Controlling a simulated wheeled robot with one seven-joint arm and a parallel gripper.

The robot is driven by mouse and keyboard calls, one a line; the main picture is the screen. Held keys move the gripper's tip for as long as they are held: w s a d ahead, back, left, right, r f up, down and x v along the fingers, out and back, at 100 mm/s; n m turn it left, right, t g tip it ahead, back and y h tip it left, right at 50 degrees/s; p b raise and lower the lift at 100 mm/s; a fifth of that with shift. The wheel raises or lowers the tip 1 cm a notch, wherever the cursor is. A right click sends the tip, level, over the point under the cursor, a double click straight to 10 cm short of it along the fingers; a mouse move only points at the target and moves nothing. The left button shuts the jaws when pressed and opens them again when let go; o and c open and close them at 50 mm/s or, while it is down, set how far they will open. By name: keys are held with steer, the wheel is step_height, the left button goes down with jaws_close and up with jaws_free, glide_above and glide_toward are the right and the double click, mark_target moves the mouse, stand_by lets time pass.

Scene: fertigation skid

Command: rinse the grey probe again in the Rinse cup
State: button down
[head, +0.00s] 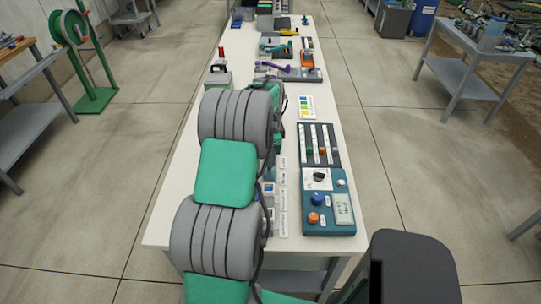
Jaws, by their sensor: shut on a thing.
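My arm rises through the middle of the head view and covers much of the bench's left and centre. Its wrist bends down behind the large grey joint, and my gripper's fingers are hidden there. I cannot see what is between them. I cannot make out the grey probe or the Rinse cup. Small labelled items and white label cards (283,205) show in part just right of my arm, but their writing is too small to read.
A teal meter box (328,228) with knobs and a display stands at the bench's near right. Behind it are a dark slider panel (308,145) and a colour chart (306,106). Tools, including a purple-handled one (275,67), lie farther back. The white bench's (175,215) near left corner is clear.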

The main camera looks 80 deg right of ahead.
steer(key=shift+r+p, duration=2.5)
steer(key=shift+r, duration=1.75)
